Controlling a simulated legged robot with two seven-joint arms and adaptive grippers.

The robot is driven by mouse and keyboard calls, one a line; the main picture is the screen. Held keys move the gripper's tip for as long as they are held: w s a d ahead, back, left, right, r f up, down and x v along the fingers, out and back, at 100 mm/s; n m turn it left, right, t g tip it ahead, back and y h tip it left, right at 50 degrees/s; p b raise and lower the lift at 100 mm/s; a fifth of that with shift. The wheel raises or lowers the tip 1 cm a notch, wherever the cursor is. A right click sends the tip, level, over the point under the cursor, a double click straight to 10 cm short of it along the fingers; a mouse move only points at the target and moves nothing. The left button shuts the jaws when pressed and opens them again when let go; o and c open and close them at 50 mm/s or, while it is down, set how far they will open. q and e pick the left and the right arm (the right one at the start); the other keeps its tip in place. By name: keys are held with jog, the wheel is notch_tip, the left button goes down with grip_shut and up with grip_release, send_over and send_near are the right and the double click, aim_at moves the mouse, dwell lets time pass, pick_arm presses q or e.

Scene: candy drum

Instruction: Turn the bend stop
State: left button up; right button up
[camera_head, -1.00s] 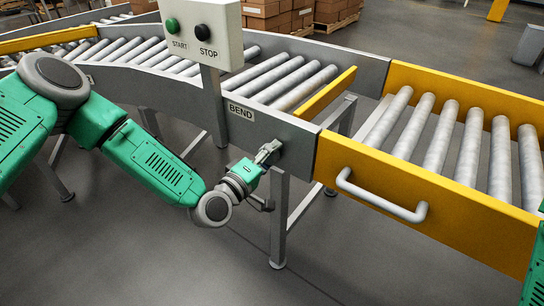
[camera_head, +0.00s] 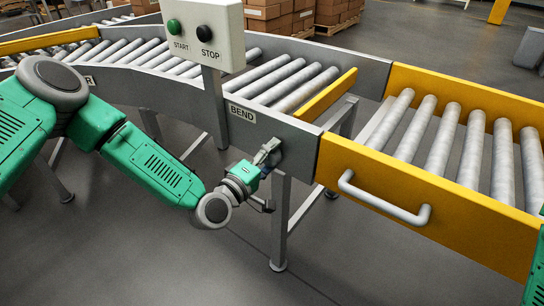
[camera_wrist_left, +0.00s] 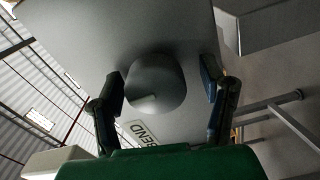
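In the left wrist view a grey rounded knob (camera_wrist_left: 160,72) with a raised ridge sits on the grey side of the conveyor, beside the BEND label (camera_wrist_left: 141,132). My left gripper (camera_head: 268,152) is open, with one finger on each side of the knob. The left finger is close to it; a gap shows on the right. I cannot tell whether either finger touches. In the head view the gripper is at the conveyor side, right of and below the BEND label (camera_head: 242,113), and hides the knob. A yellow bar (camera_head: 327,95) crosses the end of the bend rollers. My right gripper is out of view.
A control box (camera_head: 203,33) with a green START and a black STOP button stands above the bend. A yellow roller section (camera_head: 408,191) with a white handle (camera_head: 385,207) lies to the right. Conveyor legs (camera_head: 279,225) stand below. Stacked cartons are behind.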

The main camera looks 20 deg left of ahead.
pick_arm(q)
jog(key=shift+s, duration=0.15)
jog(key=v, duration=1.1)
jog(key=shift+s+a, duration=0.2)
jog(key=shift+s, duration=0.15)
